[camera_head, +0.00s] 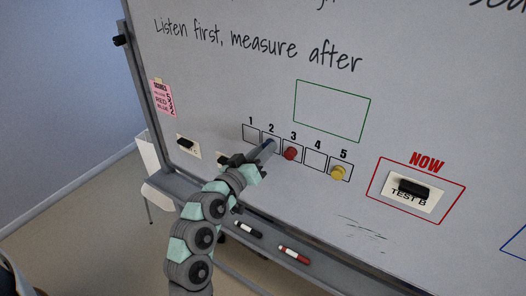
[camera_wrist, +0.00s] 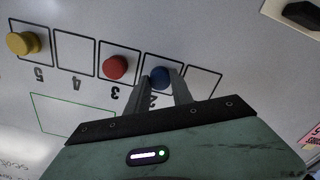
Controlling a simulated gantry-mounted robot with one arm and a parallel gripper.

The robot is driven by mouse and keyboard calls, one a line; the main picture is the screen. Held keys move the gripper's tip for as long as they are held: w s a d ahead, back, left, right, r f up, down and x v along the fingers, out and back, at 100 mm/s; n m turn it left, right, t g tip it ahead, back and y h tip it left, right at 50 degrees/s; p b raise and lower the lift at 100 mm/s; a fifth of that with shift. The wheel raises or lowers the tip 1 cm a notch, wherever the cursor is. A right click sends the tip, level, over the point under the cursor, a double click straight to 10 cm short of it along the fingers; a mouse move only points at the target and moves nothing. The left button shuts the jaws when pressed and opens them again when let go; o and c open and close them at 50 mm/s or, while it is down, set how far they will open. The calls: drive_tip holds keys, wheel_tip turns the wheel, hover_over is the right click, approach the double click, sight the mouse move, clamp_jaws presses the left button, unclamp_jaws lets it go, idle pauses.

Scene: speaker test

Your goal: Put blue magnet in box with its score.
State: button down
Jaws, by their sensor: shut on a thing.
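The blue magnet (camera_wrist: 160,77) is between my gripper's fingers at the box numbered 2 (camera_wrist: 150,58) on the whiteboard. My gripper (camera_wrist: 158,88) is shut on it; in the head view my gripper (camera_head: 266,148) reaches up to box 2 and mostly hides the magnet. A red magnet (camera_head: 290,154) is in box 3 and a yellow magnet (camera_head: 338,173) is in box 5. Boxes 1 (camera_head: 250,133) and 4 (camera_head: 315,160) are empty. A pink score note (camera_head: 162,98) at the board's left edge lists yellow 5, red 3 and blue 2.
An empty green-outlined frame (camera_head: 332,110) is above the boxes. A TEST B card with a black holder (camera_head: 413,187) is in the red NOW frame at right. Another card (camera_head: 187,145) is at left. The lower tray holds a black marker (camera_head: 249,229) and a red marker (camera_head: 294,255).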

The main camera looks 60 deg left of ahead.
drive_tip(key=c, duration=0.6)
unclamp_jaws()
drive_tip(key=shift+c, duration=0.2)
drive_tip(key=b+v, duration=0.1)
drive_tip(key=v, duration=0.6)
idle(0.4)
idle(0.5)
